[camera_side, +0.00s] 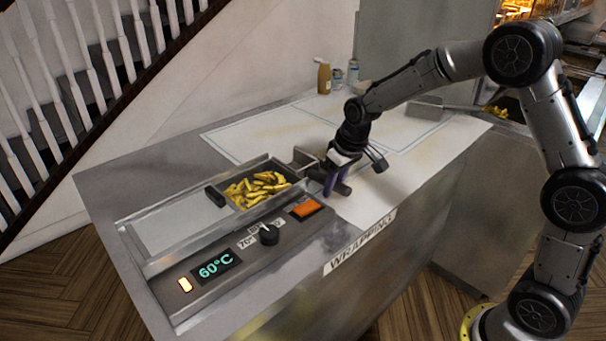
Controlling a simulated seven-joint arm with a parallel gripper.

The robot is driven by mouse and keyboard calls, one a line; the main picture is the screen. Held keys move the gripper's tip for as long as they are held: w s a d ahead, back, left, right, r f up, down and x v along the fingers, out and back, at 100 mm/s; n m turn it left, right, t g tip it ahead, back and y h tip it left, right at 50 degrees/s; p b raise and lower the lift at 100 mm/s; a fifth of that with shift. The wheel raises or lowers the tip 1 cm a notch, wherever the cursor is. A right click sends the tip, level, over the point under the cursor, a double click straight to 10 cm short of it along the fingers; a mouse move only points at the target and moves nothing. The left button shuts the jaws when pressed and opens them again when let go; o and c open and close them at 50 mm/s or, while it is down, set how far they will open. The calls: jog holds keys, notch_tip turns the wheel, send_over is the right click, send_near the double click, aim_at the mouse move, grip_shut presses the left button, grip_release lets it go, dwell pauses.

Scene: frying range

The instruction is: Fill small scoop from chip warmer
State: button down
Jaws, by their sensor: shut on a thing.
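The chip warmer is set into the near left of the metal counter, and its open bay (292,177) holds a heap of yellow chips (258,188). A sliding lid (175,226) with a black handle (215,195) covers the left part. My gripper (336,180) is just right of the bay, low over the white worktop, shut on the small scoop. The scoop's metal head (304,157) shows left of the gripper, beside the bay's right end. A dark handle end shows below the fingers. The inside of the scoop cannot be made out.
The warmer's front panel has a 60°C display (216,266), a knob (269,234) and an orange switch (305,208). A brown bottle (324,78) and clear bottles (352,72) stand at the back. A flat metal tool (425,108) lies at the right. The middle worktop is clear.

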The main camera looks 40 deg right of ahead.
jog(key=shift+r, duration=0.1)
jog(key=shift+r, duration=2.45)
jog(key=shift+w, duration=0.1)
